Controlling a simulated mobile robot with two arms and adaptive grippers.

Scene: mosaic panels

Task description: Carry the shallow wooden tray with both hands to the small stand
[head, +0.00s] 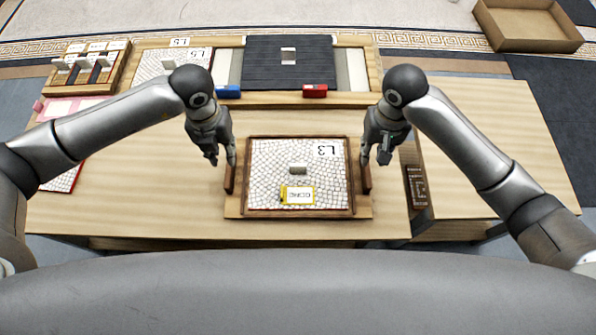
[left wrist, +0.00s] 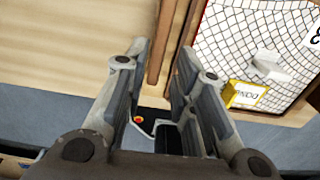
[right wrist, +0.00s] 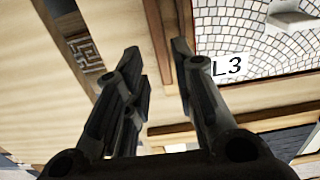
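The shallow wooden tray (head: 349,150) lies on the table, on a lighter wooden base (head: 363,213). It holds a white mosaic panel marked L3, with a yellow DONE tag (head: 297,195) and a small pale block (head: 298,168). Upright brown handles stand at its left (head: 229,180) and right (head: 366,178). My left gripper (head: 222,160) is open at the left handle, which shows between its fingers in the left wrist view (left wrist: 160,50). My right gripper (head: 374,158) is open at the right handle, likewise between its fingers (right wrist: 157,45). A separate wooden-topped stand (head: 485,130) is at the right.
A wooden rack with a dark slatted mat (head: 288,65), a blue block (head: 228,91) and a red block (head: 315,91) lies behind. A compartmented box (head: 88,65) is back left. A dark patterned strip (head: 417,186) lies right of the tray. An open box (head: 528,25) is far right.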

